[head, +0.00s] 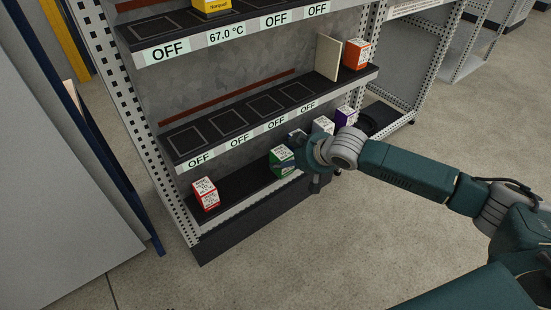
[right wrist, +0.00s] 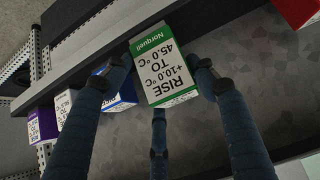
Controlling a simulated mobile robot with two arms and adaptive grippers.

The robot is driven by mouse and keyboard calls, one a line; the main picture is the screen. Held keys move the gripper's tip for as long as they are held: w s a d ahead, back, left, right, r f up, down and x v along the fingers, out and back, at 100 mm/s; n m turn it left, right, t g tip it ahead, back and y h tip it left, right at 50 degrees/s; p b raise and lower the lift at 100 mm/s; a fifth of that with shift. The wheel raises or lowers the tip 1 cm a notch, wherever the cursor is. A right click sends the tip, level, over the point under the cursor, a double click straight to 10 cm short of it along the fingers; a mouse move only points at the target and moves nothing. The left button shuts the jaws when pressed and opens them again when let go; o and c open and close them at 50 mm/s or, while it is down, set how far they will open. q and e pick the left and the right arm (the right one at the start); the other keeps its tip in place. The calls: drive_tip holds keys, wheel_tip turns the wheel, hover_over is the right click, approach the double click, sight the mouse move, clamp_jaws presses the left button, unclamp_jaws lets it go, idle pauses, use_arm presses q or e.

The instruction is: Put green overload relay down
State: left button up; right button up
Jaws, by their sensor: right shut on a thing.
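The green overload relay (head: 281,161) is a small box with a green front and a white printed label. It is at the bottom shelf (head: 243,205) of the rack, between a red box and a blue one. In the right wrist view the relay (right wrist: 165,65) sits between the fingers of my right gripper (right wrist: 162,75), its label readable upside down. My right gripper (head: 302,157) is shut on it, reaching in from the right. I cannot tell whether the relay's base touches the shelf. My left gripper is not in view.
A red box (head: 205,193) stands at the left of the bottom shelf. Blue (head: 297,136), white (head: 322,126) and purple (head: 344,116) boxes stand to the right. The middle shelf (head: 222,126) has empty marked squares, a cream panel (head: 328,56) and an orange box (head: 355,54).

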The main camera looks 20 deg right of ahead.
sight(279, 146)
drive_tip(key=w, duration=0.1)
drive_tip(key=w+a, duration=0.1)
drive_tip(key=w, duration=0.1)
drive_tip(key=w+a+b, duration=0.1)
drive_tip(key=w, duration=0.1)
drive_tip(key=shift+w, duration=0.2)
wheel_tip(279, 146, down, 4)
drive_tip(key=shift+r+b, duration=0.25)
drive_tip(key=shift+b, duration=0.35)
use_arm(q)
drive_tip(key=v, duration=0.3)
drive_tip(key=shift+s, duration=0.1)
use_arm(e)
drive_tip(key=o, duration=1.4)
drive_tip(key=shift+f, duration=0.15)
drive_tip(key=shift+c, duration=0.2)
